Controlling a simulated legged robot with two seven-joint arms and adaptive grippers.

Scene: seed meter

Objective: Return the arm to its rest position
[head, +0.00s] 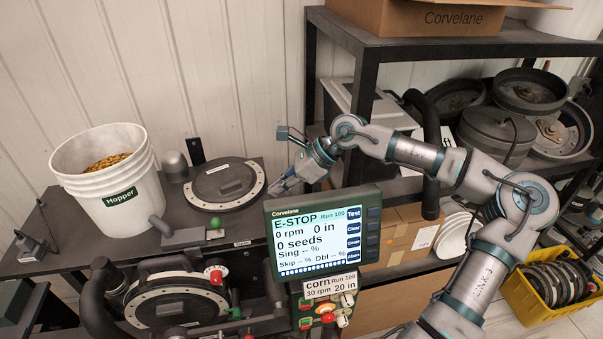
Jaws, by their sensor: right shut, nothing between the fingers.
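My right arm comes in from the right and bends over the area behind the monitor. My right gripper (284,184) is shut and empty, in the air above the monitor's top left corner and to the right of the seed meter disc. The monitor (315,235) shows E-STOP, 0 rpm and 0 seeds. Below it is a control panel (327,307) with a red button and several knobs. My left gripper does not show.
A white Hopper bucket (115,200) with yellow seeds stands on the dark bench at left. A round disc unit (224,183) lies beside it. A second meter (175,302) sits lower. Shelves (400,40) with discs stand behind my arm; a yellow crate (545,300) is at lower right.

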